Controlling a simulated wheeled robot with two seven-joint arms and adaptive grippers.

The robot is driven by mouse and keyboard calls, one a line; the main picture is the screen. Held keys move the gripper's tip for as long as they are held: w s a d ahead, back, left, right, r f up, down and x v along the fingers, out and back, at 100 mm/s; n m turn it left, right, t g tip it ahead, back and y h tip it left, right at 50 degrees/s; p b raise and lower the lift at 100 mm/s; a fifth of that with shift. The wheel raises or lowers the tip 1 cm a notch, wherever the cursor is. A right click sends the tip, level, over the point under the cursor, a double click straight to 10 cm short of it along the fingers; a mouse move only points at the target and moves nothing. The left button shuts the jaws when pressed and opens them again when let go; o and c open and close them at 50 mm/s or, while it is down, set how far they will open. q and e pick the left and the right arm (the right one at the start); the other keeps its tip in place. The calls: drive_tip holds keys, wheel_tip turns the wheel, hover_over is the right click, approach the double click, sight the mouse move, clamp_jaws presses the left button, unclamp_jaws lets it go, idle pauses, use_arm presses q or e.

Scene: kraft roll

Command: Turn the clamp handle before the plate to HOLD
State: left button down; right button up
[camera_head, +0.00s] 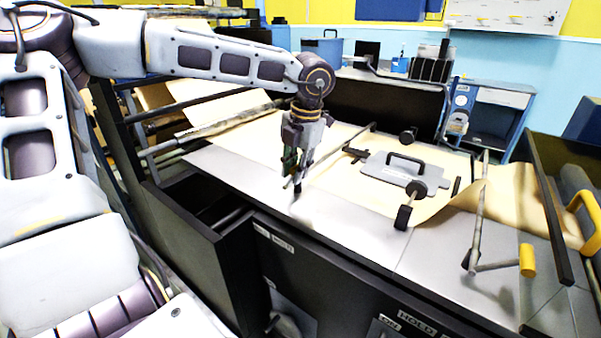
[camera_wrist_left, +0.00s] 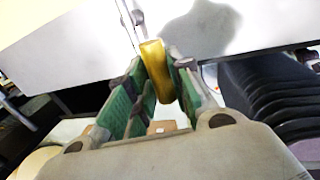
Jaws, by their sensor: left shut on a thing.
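The grey plate (camera_head: 403,170) with a black bar handle lies on the kraft paper in the head view. Before it stands a black clamp handle (camera_head: 404,215), with a short rod rising to a round black knob (camera_head: 416,188). My left gripper (camera_head: 292,172) points down over the bench, left of the plate and apart from this handle. In the left wrist view its green-lined fingers (camera_wrist_left: 152,85) are shut on a yellow piece (camera_wrist_left: 154,62). The head view hardly shows that piece. My right gripper is not in view.
OFF and HOLD lettering (camera_head: 417,325) is on the dark bench front. A crank with a yellow grip (camera_head: 527,260) stands at the right. Kraft paper (camera_head: 345,190) covers the bench middle. The bare grey strip (camera_head: 350,222) before it is clear.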

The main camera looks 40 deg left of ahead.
use_arm(q)
drive_tip(key=shift+s+d+f, duration=0.1)
drive_tip(key=shift+d+f, duration=0.1)
drive_tip(key=shift+f, duration=0.05)
drive_tip(key=c, duration=1.4)
unclamp_jaws()
drive_tip(key=shift+d, duration=0.15)
drive_tip(key=shift+o, duration=0.2)
drive_tip(key=shift+r, duration=0.2)
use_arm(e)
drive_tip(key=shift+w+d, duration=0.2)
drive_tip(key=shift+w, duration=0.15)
use_arm(q)
drive_tip(key=shift+w+r, duration=0.2)
drive_tip(key=shift+r, duration=0.25)
wheel_tip(320, 180, up, 11)
drive_tip(key=d, duration=0.1)
drive_tip(key=shift+d+f, duration=0.15)
drive_tip(key=shift+d, duration=0.25)
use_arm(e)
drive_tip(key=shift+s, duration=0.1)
